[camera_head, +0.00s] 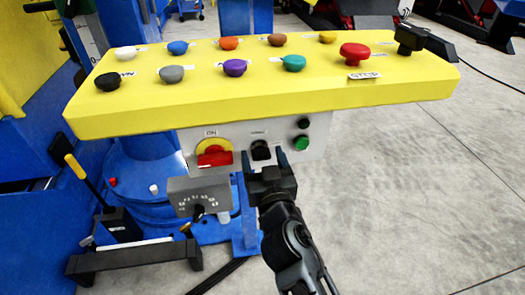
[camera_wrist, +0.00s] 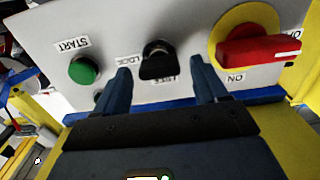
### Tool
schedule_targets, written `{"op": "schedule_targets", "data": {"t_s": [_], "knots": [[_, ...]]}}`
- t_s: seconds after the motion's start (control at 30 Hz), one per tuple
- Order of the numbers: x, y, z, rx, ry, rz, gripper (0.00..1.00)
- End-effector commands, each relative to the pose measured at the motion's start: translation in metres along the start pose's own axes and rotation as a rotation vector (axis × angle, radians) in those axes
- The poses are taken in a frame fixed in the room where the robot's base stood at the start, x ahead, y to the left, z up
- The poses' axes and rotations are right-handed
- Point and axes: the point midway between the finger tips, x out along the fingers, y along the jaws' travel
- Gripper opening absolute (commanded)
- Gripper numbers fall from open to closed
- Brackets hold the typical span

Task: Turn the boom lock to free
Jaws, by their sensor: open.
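The boom lock is a small black rotary knob (camera_wrist: 158,62) on the pale front panel, with small labels beside it, one reading LOCK. It also shows in the head view (camera_head: 260,150), below the yellow console. My gripper (camera_head: 265,163) is just in front of the knob and open. In the wrist view one dark blue finger stands on each side of the knob, with gaps showing on both sides. I cannot tell exactly which label the knob points to, or whether the fingertips reach past its face.
A red switch handle on a yellow disc (camera_head: 214,154) is close left of the knob. A green START button (camera_head: 301,143) and a dark button (camera_head: 303,123) are close right. The yellow console (camera_head: 270,90) with coloured knobs overhangs above. A grey dial box (camera_head: 199,195) stands lower left.

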Motion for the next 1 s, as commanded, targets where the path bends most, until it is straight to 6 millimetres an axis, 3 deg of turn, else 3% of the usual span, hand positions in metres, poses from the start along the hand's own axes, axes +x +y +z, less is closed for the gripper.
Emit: {"op": "schedule_targets", "data": {"t_s": [0.2,0.5,1.0], "knots": [[0.018,0.0,0.0,-0.001,0.001,0.0,0.72],[0.02,0.0,0.001,-0.001,0.0,0.0,0.72],[0.02,0.0,0.0,-0.001,0.0,0.0,0.24]]}}
